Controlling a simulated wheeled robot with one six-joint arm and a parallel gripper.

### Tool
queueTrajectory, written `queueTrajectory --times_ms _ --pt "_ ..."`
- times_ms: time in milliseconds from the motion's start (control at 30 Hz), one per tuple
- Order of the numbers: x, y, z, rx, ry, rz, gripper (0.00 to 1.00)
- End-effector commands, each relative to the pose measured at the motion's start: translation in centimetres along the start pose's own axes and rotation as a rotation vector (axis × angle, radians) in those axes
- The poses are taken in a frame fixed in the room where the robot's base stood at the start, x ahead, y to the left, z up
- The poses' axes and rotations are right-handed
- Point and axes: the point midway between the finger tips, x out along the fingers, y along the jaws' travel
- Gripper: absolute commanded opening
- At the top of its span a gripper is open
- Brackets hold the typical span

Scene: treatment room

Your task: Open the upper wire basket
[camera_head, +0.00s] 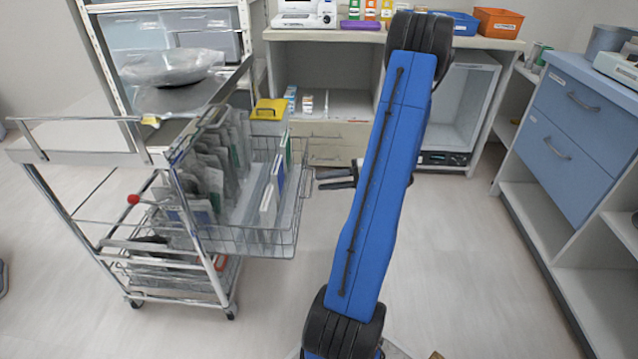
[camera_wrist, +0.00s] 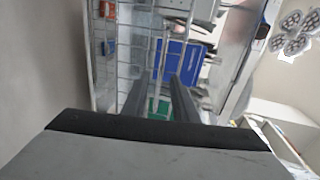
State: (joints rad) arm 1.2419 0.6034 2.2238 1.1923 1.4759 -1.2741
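The upper wire basket (camera_head: 268,240) sticks out from the right side of the metal cart, well clear of the cart's top. The two fingers are apart. In the wrist view, my gripper (camera_wrist: 157,84) shows a gap between the dark fingers, with wire mesh (camera_wrist: 140,48) and a blue packet (camera_wrist: 180,62) beyond. I cannot tell whether a finger touches the wire.
The cart (camera_head: 215,285) has a lower basket (camera_head: 165,270) and a top bearing a grey covered bowl (camera_head: 172,68). A counter (camera_head: 290,35) stands behind, and a blue drawer cabinet (camera_head: 570,130) stands on the right. The floor (camera_head: 450,240) between is clear.

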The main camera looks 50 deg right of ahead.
Motion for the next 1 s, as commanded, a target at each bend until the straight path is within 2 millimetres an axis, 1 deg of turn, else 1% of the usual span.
queueTrajectory --times_ms 33,300,500,600,800,1000 --pt "-1.1 0.0 -0.1 -0.001 0.004 -0.001 0.26" --pt "-6.5 0.0 -0.1 -0.001 0.003 0.000 0.26" --pt "-10.4 0.1 -0.1 -0.001 0.004 0.000 0.26" --pt "-12.0 0.0 -0.1 -0.001 0.003 0.000 0.26" --pt "-14.0 0.0 0.0 0.000 0.002 -0.001 0.26" --pt "-14.4 0.0 0.0 0.000 0.000 -0.001 0.26"
